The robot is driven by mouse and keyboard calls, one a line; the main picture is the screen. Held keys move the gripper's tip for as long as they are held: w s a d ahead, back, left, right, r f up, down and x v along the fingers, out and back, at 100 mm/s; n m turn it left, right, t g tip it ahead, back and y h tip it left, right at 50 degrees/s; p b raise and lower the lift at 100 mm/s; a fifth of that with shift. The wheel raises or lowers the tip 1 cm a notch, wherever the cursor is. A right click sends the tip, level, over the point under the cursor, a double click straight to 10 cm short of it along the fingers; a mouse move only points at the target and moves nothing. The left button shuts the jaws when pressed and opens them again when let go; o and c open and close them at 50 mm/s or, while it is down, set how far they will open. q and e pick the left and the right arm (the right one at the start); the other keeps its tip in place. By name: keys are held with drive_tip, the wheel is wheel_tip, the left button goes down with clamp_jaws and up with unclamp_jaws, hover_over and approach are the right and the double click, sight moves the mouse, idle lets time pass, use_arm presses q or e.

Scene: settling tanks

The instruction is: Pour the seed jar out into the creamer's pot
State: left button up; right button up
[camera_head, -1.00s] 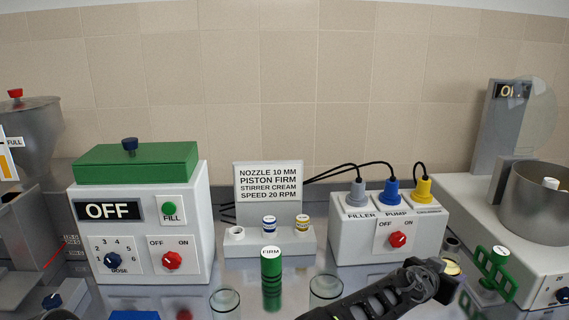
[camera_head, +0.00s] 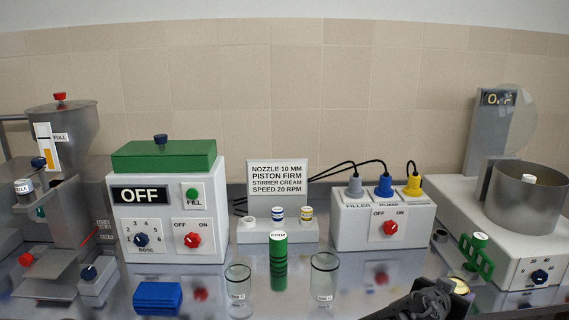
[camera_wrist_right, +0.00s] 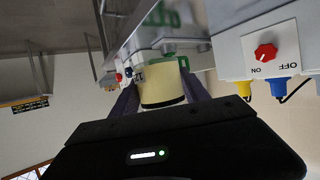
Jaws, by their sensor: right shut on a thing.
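The seed jar (camera_wrist_right: 162,84), with pale yellow contents, is between the two fingers of my right gripper (camera_wrist_right: 160,95) in the right wrist view. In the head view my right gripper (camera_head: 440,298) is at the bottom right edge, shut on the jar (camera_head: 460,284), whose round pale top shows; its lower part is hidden. The creamer's pot (camera_head: 523,202) is a wide steel bowl on a white machine at the far right, with a white-topped piece standing inside. The jar is lower in the picture and left of the pot, apart from it. My left gripper is not in view.
A green slotted piece (camera_head: 478,256) stands between jar and pot. The white plug box (camera_head: 384,226) is further left. Two glass jars (camera_head: 324,280) and a green FIRM cylinder (camera_head: 279,262) stand on the steel bench. A blue block (camera_head: 157,297) lies left.

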drive_tip(key=s+a+f+n+t+y, duration=0.1)
drive_tip(key=s+a+f, duration=0.1)
drive_tip(key=a+f, duration=0.2)
drive_tip(key=s+a+f+n+t+y, duration=0.1)
drive_tip(key=a+f, duration=0.4)
drive_tip(key=a, duration=0.5)
drive_tip(key=s+a+f+n+t+y, duration=0.1)
drive_tip(key=s+a+f, duration=0.3)
drive_tip(key=a, duration=0.4)
drive_tip(key=shift+s+f+n+t+y, duration=0.15)
drive_tip(key=shift+s+n+t+y, duration=0.25)
drive_tip(key=shift+s+n+y, duration=0.3)
drive_tip(key=shift+w, duration=0.15)
drive_tip(key=w+r+n+t+y, duration=0.1)
drive_tip(key=w+r+n+y, duration=0.5)
drive_tip(key=w, duration=0.1)
drive_tip(key=shift+r+t, duration=0.4)
drive_tip(key=shift+d, duration=0.1)
